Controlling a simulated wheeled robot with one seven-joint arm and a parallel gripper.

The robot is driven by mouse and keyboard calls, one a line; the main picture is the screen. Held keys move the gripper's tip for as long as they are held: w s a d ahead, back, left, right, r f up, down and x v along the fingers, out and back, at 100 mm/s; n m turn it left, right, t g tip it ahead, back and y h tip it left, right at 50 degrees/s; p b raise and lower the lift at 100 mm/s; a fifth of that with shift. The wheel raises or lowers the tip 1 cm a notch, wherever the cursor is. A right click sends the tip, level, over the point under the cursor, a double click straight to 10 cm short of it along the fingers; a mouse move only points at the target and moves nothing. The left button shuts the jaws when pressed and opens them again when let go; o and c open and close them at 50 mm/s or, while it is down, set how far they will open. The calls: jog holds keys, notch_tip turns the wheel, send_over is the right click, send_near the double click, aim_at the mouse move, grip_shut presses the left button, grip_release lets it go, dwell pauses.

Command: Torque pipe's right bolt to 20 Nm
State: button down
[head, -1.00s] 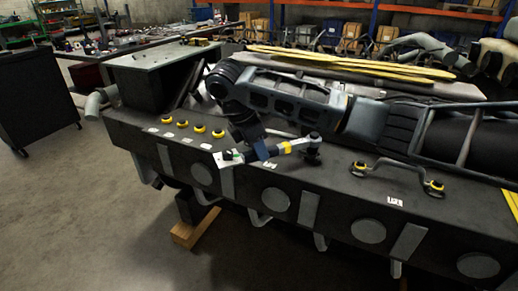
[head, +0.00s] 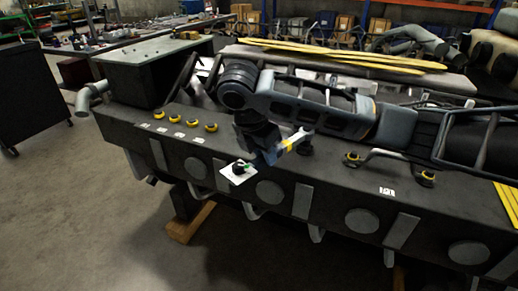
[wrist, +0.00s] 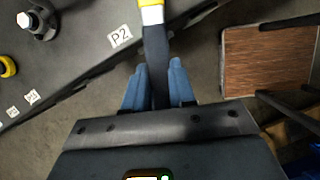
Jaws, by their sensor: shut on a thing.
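My gripper (head: 266,152) is shut on the dark handle of a torque wrench (head: 285,146). In the wrist view, the blue fingers (wrist: 156,88) close on both sides of the handle, below its yellow band (wrist: 152,15). The wrench's silver head (head: 301,134) points right, close to a dark post (head: 305,148); I cannot tell whether they touch. The grey bent pipe (head: 390,155) lies on the dark bench-like block to the right of the gripper. The pipe's right bolt (head: 427,178) and left bolt (head: 352,159) have yellow collars.
The dark block (head: 340,185) fills the middle. Several yellow-ringed parts (head: 194,122) stand in a row at its left end. A P2 label (wrist: 120,38) lies left of the handle in the wrist view. Yellow strips (head: 330,56) lie behind. Floor is open at front left.

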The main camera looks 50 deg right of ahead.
jog(key=shift+d+r, duration=0.1)
jog(key=shift+s+n+t+b, duration=0.3)
jog(key=shift+s+n+t, duration=0.1)
jog(key=shift+s+n, duration=0.9)
jog(key=shift+s+d, duration=0.1)
jog(key=shift+s, duration=0.15)
jog(key=s, duration=0.1)
jog(key=s+n+b, duration=0.1)
jog(key=shift+s+d+n+t, duration=0.3)
jog(key=shift+s+t, duration=0.05)
jog(key=shift+t, duration=0.05)
jog(key=shift+w+a, duration=0.1)
jog(key=shift+w, duration=0.1)
jog(key=shift+w+a, duration=0.1)
jog(key=shift+w, duration=0.15)
